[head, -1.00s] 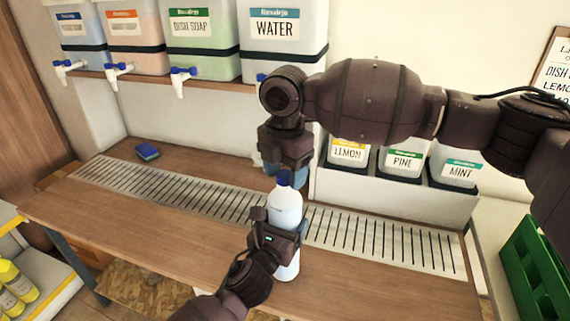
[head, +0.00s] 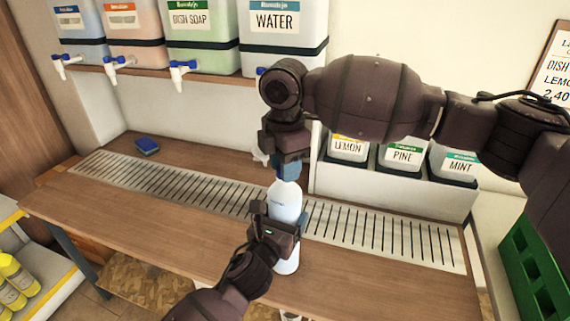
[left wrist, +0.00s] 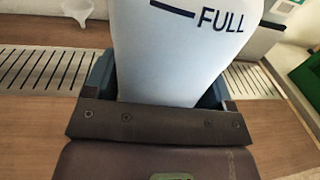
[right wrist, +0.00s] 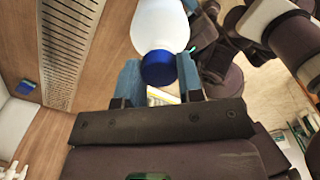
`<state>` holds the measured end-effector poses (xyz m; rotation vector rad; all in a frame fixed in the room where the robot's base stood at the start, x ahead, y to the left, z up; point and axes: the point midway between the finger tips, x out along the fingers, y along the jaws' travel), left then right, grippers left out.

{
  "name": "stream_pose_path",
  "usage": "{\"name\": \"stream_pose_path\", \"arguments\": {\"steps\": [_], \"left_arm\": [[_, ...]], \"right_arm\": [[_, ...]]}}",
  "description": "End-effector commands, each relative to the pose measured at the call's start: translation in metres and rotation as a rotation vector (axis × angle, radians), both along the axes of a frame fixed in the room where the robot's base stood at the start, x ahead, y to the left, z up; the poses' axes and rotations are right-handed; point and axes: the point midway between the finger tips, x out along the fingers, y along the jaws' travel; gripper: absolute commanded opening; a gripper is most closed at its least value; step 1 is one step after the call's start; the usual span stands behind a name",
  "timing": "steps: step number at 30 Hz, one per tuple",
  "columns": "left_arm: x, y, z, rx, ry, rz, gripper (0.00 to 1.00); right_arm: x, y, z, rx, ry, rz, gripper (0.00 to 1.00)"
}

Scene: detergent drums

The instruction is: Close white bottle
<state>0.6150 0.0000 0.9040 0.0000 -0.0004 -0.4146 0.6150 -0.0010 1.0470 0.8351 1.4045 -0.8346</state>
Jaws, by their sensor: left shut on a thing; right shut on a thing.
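The white bottle (head: 286,204) stands upright at the front of the counter, near the drain grate. My left gripper (head: 277,222) is shut around its body. In the left wrist view the bottle (left wrist: 185,50) shows a dark line and the word FULL between the fingers. My right gripper (head: 287,172) is above the bottle, pointing down, with its fingers at the bottle's top. In the right wrist view the blue cap (right wrist: 158,68) sits at the mouth of the bottle (right wrist: 160,25), between the right fingers. How tightly the cap sits cannot be seen.
A metal drain grate (head: 170,185) runs along the counter (head: 150,225). A blue sponge (head: 147,146) lies at the back left. Drums with taps stand on the shelf above; a lemon box (head: 348,149) and others stand behind right.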

Motion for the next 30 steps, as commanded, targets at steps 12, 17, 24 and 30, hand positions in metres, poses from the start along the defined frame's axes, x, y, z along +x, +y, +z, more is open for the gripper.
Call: {"name": "stream_pose_path", "arguments": {"steps": [12, 17, 24, 30], "left_arm": [[-0.0003, 0.0001, -0.0012, 0.001, 0.002, 0.0, 0.11], [-0.0003, 0.0001, -0.0012, 0.001, 0.002, 0.0, 0.11], [-0.0003, 0.0001, -0.0012, 0.001, 0.002, 0.0, 0.11], [-0.0003, 0.0001, -0.0012, 0.001, 0.002, 0.0, 0.11]], "right_arm": [[-0.0005, 0.0002, -0.0013, 0.001, 0.001, -0.603, 0.06], [-0.0006, 0.0005, -0.0012, 0.001, 0.001, -0.837, 0.06], [-0.0006, 0.0007, -0.0012, 0.002, 0.002, -1.172, 0.06], [-0.0005, 0.0004, -0.001, 0.0, 0.0, -1.204, 0.36]]}}
